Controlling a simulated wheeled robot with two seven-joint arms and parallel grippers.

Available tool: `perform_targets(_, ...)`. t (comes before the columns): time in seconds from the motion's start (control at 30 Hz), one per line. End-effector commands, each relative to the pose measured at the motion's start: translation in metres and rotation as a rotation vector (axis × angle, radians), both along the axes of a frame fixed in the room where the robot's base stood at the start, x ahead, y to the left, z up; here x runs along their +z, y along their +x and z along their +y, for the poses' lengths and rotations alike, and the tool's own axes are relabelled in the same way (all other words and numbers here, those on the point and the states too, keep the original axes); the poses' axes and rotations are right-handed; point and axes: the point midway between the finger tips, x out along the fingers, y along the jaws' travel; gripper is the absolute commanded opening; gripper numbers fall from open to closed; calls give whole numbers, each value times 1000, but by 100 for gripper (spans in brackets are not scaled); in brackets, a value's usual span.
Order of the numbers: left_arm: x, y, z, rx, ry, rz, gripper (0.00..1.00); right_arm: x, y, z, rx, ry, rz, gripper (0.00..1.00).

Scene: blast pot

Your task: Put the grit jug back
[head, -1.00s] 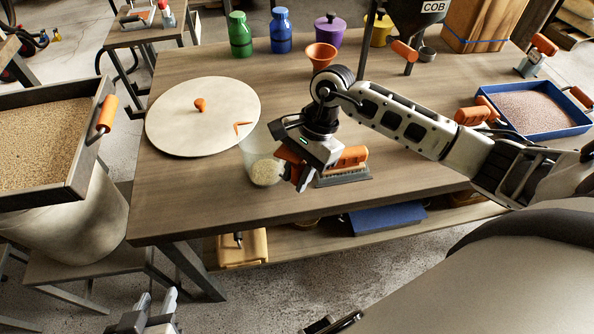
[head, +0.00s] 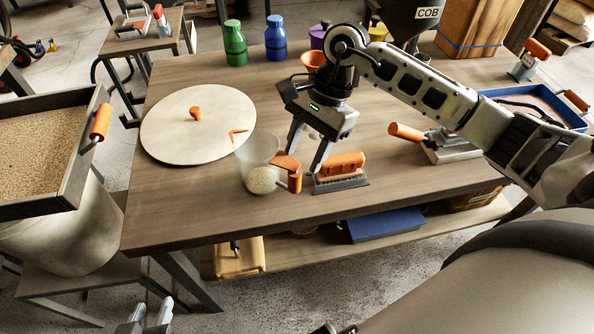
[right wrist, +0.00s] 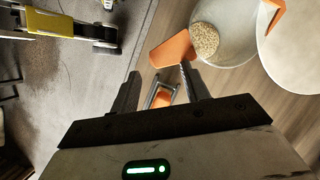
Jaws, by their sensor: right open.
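The grit jug (head: 258,150) is clear with an orange handle (head: 294,180) on its right, and pale grit lies in its bottom. It stands upright on the table, left of the brush. My right gripper (head: 304,160) is open above and beside the handle, its fingers spread; I cannot tell if either touches it. My left gripper (head: 150,314) is low at the bottom left, fingers apart, empty, away from the table.
An orange-backed brush (head: 341,168) sits right of the jug. A round pale lid (head: 185,137) lies left of it. Green (head: 235,45) and blue (head: 276,40) bottles stand behind. A grit-filled tray (head: 40,150) is at left, a blue tray (head: 572,118) at right.

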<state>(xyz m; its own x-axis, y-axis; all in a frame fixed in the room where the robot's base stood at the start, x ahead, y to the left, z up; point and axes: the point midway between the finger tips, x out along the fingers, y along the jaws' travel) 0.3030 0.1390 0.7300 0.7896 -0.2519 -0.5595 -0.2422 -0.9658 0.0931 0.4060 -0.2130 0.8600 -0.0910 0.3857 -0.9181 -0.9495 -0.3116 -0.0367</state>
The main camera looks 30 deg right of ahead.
Motion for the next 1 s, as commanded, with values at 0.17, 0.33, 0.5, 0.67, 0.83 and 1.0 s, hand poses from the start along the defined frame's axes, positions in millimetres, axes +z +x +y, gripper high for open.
perform_targets(0.17, 0, 1, 0, 2, -7, -4, 36, 27, 4, -12, -2, -2, -2, 46)
perform_targets(0.33, 2, 1, -1, 2, -11, -8, 36, 38, 4, -17, -1, -1, 0, 46)
perform_targets(0.5, 1, 0, -1, 4, -13, -6, 36, 40, 4, -17, -1, 0, 1, 46)
perform_targets(0.67, 1, 0, -1, 5, -13, -6, 36, 40, 4, -17, -1, 0, 1, 46)
perform_targets(0.83, 1, 0, -1, 4, -12, -5, 36, 40, 4, -17, -1, 0, 1, 46)
perform_targets(1.0, 1, 1, -1, 5, -12, -7, 36, 39, 4, -17, -1, 0, 1, 46)
